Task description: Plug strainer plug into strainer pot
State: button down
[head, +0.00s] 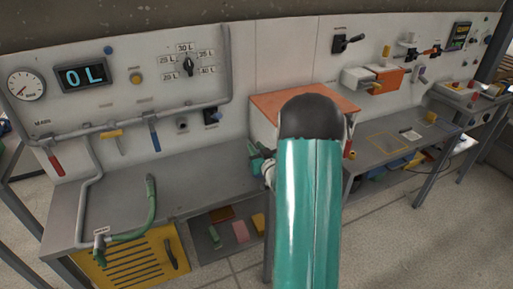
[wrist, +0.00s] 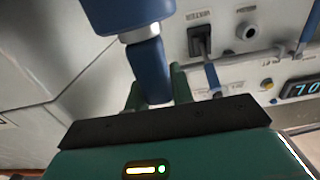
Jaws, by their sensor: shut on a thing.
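In the wrist view my gripper (wrist: 157,92) is shut on the narrow blue grip of the strainer plug (wrist: 128,14). A pale metal band separates this grip from a wider dark blue body, cut off by the top edge. In the head view my gripper (head: 258,160) is partly hidden behind my own arm, over the bench in front of the panel. The plug cannot be made out there. A dark square fitting (wrist: 200,42) and a round grey socket (wrist: 248,31) show on the upside-down panel, apart from the plug. I cannot tell which is the strainer pot.
The grey bench (head: 190,185) has clear room left of my gripper. A green hose (head: 150,200) stands at its left. Red, yellow and blue valve handles (head: 154,135) hang below the pipe. An orange-topped box (head: 290,97) stands behind my arm.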

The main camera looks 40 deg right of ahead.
jog(key=shift+f, duration=0.2)
jog(key=c, duration=1.1)
grip_release()
jog(key=v, duration=1.3)
jog(key=shift+s+a, duration=0.1)
jog(key=shift+s, duration=0.3)
